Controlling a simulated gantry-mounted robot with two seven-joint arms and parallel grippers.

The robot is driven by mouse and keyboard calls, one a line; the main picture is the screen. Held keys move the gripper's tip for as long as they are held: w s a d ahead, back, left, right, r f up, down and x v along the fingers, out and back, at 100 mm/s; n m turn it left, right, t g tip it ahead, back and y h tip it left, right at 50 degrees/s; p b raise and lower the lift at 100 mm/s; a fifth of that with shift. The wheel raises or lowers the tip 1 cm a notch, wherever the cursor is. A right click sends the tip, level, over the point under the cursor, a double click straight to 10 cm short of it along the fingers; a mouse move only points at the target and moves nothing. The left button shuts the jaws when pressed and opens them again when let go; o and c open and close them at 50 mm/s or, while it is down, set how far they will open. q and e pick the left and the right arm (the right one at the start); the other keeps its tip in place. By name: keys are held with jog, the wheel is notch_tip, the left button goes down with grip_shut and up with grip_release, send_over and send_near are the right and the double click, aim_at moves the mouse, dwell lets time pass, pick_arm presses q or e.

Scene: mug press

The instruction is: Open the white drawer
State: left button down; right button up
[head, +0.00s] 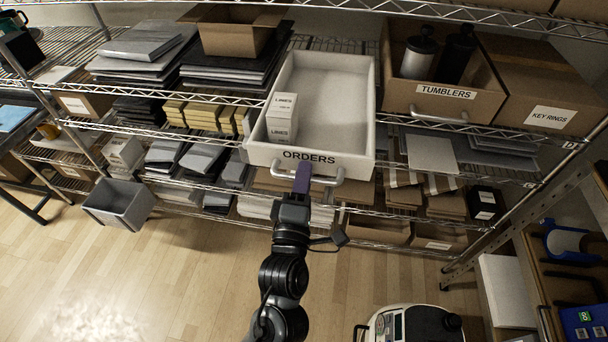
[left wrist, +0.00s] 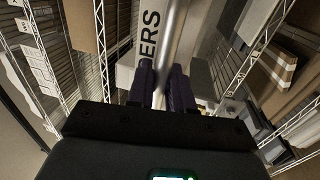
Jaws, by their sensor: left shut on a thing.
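The white drawer (head: 325,95) labelled ORDERS sits on the wire shelf in the middle of the head view, its front sticking out past the shelf edge. My left gripper (head: 302,180), with purple fingers, is shut on the handle. In the left wrist view the purple fingers (left wrist: 162,88) close around the bar, and part of the drawer's lettering shows above. My right gripper is not in view.
A cardboard drawer labelled TUMBLERS (head: 444,95) and a KEY RINGS box (head: 551,115) stand to the right. Stacks of dark packages (head: 145,55) lie to the left. A grey bin (head: 118,204) hangs lower left. Wooden floor in front is mostly clear.

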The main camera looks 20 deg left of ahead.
pick_arm(q)
jog(key=c, duration=1.2)
grip_release()
jog(key=shift+b+v, duration=1.6)
jog(key=shift+v, duration=3.8)
